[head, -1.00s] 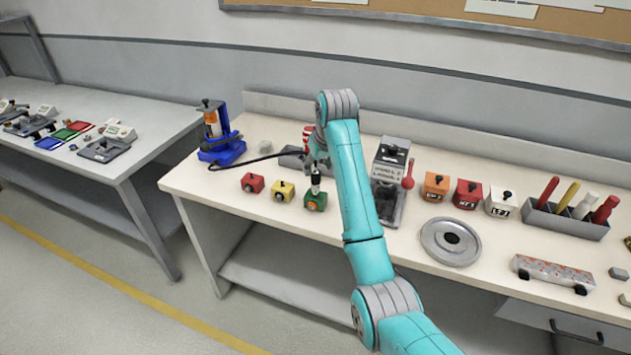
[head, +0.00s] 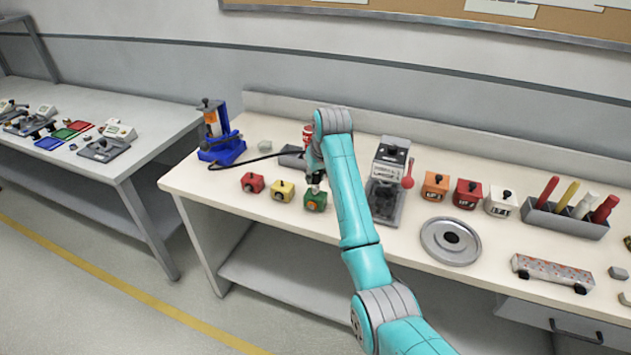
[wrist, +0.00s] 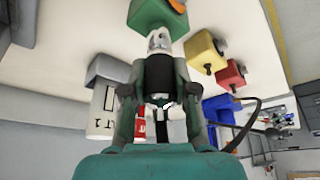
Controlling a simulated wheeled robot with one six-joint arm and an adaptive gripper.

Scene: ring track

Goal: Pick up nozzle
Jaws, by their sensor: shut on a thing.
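The nozzle (wrist: 158,75) is a dark, upright cylindrical piece with a silvery end, seen between my fingers in the wrist view. My gripper (wrist: 160,98) is shut on it. The silvery end meets or lies close to the green block (wrist: 150,16); I cannot tell whether they touch. In the head view my gripper (head: 316,180) is just above the green block (head: 315,201), and my arm and fingers hide most of the nozzle.
A yellow block (head: 283,191) and a red block (head: 252,182) stand left of the green one. A blue device (head: 220,140) with a black cable is further left. A grey press (head: 387,190) with a red lever and a round metal plate (head: 451,241) stand to the right.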

